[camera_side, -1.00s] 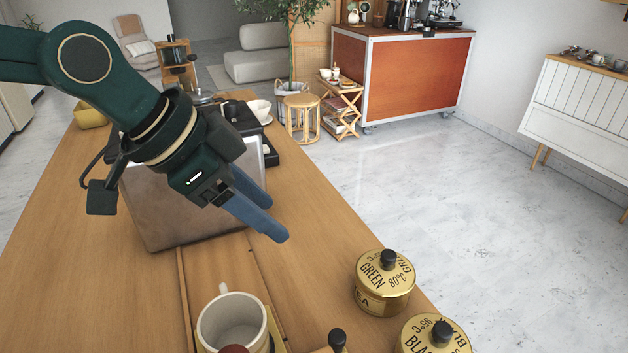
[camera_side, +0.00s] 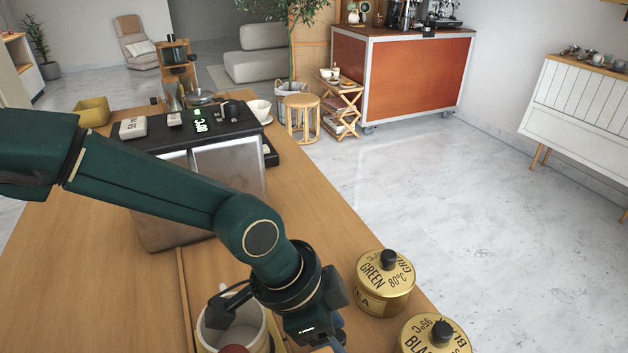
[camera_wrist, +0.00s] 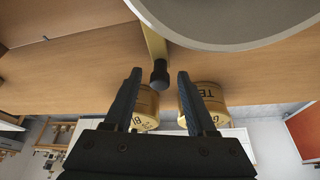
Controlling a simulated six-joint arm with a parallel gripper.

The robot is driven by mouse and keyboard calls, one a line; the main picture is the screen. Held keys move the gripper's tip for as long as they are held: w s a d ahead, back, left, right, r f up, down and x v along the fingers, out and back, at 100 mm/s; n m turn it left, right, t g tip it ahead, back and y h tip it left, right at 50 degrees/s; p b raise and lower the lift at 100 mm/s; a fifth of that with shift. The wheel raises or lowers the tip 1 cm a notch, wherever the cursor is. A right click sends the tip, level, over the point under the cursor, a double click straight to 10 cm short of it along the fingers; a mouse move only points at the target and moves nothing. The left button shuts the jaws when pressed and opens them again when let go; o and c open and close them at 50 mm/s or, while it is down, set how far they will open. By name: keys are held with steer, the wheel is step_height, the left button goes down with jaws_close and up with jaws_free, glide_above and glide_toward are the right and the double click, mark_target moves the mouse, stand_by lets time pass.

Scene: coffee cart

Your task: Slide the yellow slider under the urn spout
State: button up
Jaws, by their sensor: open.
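The yellow slider's bar (camera_wrist: 151,36) with its black knob (camera_wrist: 158,76) shows in the wrist view. My gripper (camera_wrist: 157,82) is open, with its two fingers on either side of the knob; whether either touches it is unclear. In the side view, my gripper (camera_side: 337,331) is low at the front, partly cut off by the frame, and hides the knob. A white mug (camera_side: 214,334) stands at the slider's place, partly behind my arm. The urn (camera_side: 230,168) is the metal box with a black top behind my arm. Its spout is not visible.
A gold green-tea tin (camera_side: 383,290) stands close to the right of my gripper. A second gold tin (camera_side: 433,340) is nearer the front. Both stand near the right edge of the wooden counter (camera_side: 85,270). A wooden rail (camera_side: 184,295) runs left of the mug.

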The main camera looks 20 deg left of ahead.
jaws_close()
stand_by(1.5)
